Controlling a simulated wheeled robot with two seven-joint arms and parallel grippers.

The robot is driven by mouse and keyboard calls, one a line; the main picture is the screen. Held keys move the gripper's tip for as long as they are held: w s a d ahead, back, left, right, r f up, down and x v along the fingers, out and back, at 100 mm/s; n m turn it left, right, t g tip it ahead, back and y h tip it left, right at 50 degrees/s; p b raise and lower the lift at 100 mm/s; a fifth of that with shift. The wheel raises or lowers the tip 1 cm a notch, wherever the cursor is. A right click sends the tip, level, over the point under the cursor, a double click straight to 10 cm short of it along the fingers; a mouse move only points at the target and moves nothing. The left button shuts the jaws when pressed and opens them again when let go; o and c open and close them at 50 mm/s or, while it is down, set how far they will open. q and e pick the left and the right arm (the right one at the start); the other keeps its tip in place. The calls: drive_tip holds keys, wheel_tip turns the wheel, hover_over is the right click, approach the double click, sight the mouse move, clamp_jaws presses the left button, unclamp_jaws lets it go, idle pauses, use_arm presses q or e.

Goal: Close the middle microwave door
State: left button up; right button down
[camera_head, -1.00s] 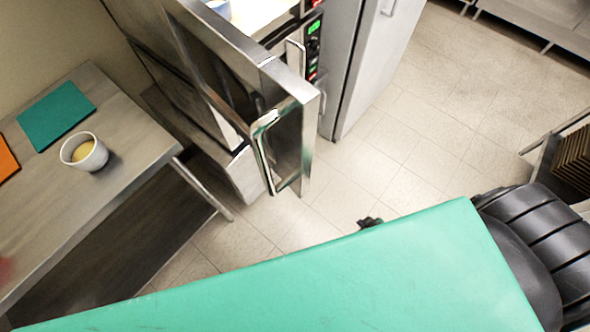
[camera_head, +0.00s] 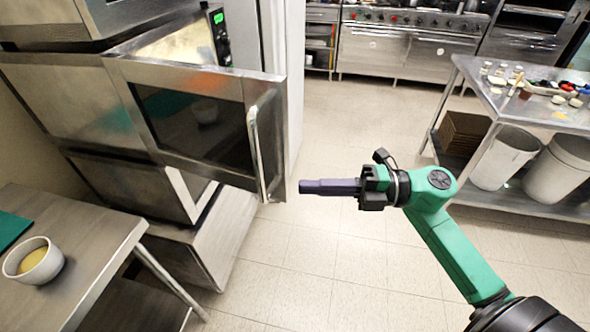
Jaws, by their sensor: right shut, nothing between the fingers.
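The middle microwave door (camera_head: 190,115) is a steel panel with a dark window and a vertical bar handle (camera_head: 258,150) near its free edge. It stands open, swung out from the microwave, whose lit green display (camera_head: 218,18) shows behind its top. My right gripper (camera_head: 303,187) is shut and empty. Its dark fingers point left, just right of the door's lower free corner, with a small apparent gap. I cannot tell the exact depth between them. My left gripper is out of view.
A prep table (camera_head: 540,105) with small items stands at the right, with white bins (camera_head: 504,158) below. The tiled floor between is clear.

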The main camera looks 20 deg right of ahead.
drive_tip(key=w+a+r+p, duration=0.1)
drive_tip(key=a+p, duration=0.1)
drive_tip(key=a, duration=0.4)
drive_tip(key=w+d, duration=0.1)
drive_tip(key=w+d+p, duration=0.1)
drive_tip(key=w+d, duration=0.1)
drive_tip(key=shift+w+f, duration=0.15)
drive_tip(key=shift+f, duration=0.2)
